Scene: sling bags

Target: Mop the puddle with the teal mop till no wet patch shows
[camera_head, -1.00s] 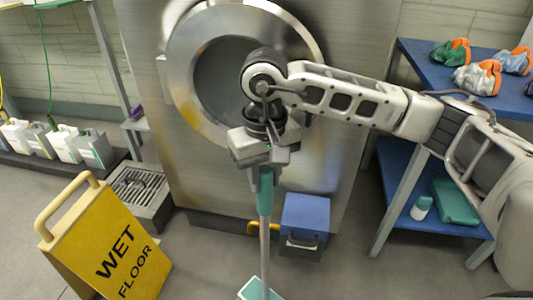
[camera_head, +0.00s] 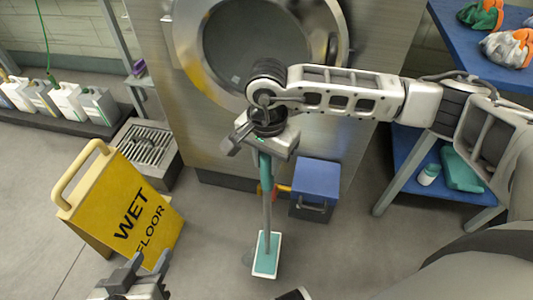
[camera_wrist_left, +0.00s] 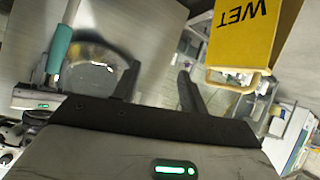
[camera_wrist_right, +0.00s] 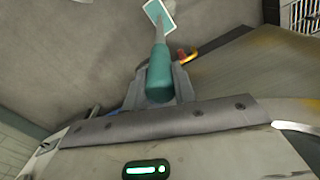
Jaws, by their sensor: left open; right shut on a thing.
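The teal mop stands nearly upright in the head view, its flat pale-edged teal head (camera_head: 266,256) on the grey floor. My right gripper (camera_head: 265,150) is shut on the teal grip of the mop's handle, which also shows between its fingers in the right wrist view (camera_wrist_right: 159,75). A small, faint darker patch (camera_head: 247,258), which looks like the puddle, lies at the left edge of the mop head; anything under the head is hidden. My left gripper (camera_head: 147,266) is open and empty at the bottom of the head view, left of the mop. Its fingers are apart in the left wrist view (camera_wrist_left: 157,88).
A yellow wet floor sign (camera_head: 120,205) stands left of the mop, close to my left gripper. A blue box (camera_head: 316,185) and a floor drain (camera_head: 147,150) lie near the machine (camera_head: 215,130). A blue shelf (camera_head: 405,150) stands right. Floor right of the mop is clear.

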